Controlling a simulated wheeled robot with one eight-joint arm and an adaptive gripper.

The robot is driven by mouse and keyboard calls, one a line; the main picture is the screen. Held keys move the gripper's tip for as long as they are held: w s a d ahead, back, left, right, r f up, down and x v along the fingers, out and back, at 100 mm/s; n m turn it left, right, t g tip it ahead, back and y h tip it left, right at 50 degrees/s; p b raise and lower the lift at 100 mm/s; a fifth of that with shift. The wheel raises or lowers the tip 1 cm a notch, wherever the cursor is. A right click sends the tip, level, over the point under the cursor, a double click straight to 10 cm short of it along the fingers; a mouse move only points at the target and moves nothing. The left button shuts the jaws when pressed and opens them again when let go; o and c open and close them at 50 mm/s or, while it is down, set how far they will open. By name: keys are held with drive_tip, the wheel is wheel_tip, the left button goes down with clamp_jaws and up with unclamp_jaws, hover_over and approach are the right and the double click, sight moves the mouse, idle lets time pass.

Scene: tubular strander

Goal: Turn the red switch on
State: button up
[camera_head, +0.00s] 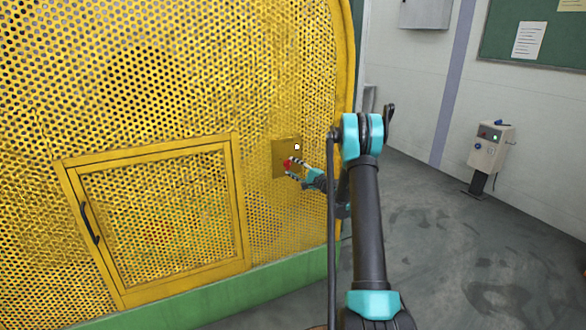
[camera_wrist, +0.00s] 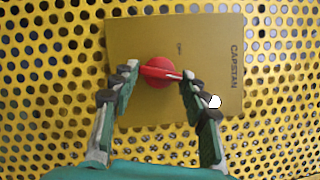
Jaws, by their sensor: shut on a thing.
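The red switch (camera_wrist: 157,73) is a round knob with a raised bar across it and a white mark at one end. It sits on a yellow plate (camera_wrist: 210,38) lettered "CAPSTAN". In the wrist view the bar lies nearly level, tilted slightly down to the right. My gripper (camera_wrist: 155,78) has one finger on each side of the knob and is shut on it. In the head view the red switch (camera_head: 288,164) shows at the tips of my gripper (camera_head: 291,166), on the plate (camera_head: 283,146). The small lettering near the knob is too blurred to read.
The plate is on a yellow perforated guard (camera_head: 200,75). A framed door (camera_head: 160,225) with a black handle is to its left. A control box (camera_head: 490,145) stands at right; the grey floor between is clear.

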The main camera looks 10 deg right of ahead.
drive_tip(key=m, duration=0.2)
drive_tip(key=m+t, duration=0.1)
drive_tip(key=m, duration=0.1)
drive_tip(key=m+t, duration=0.1)
drive_tip(key=m, duration=0.1)
drive_tip(key=shift+f, duration=0.3)
drive_tip(key=shift+m+t+h, duration=0.3)
drive_tip(key=shift+m+t, duration=0.1)
drive_tip(key=shift+m, duration=0.1)
drive_tip(key=o, duration=1.2)
drive_tip(key=shift+a, duration=0.1)
drive_tip(key=shift+c, duration=0.2)
drive_tip(key=shift+s, duration=0.15)
drive_tip(key=v, duration=0.7)
drive_tip(key=shift+s, duration=0.1)
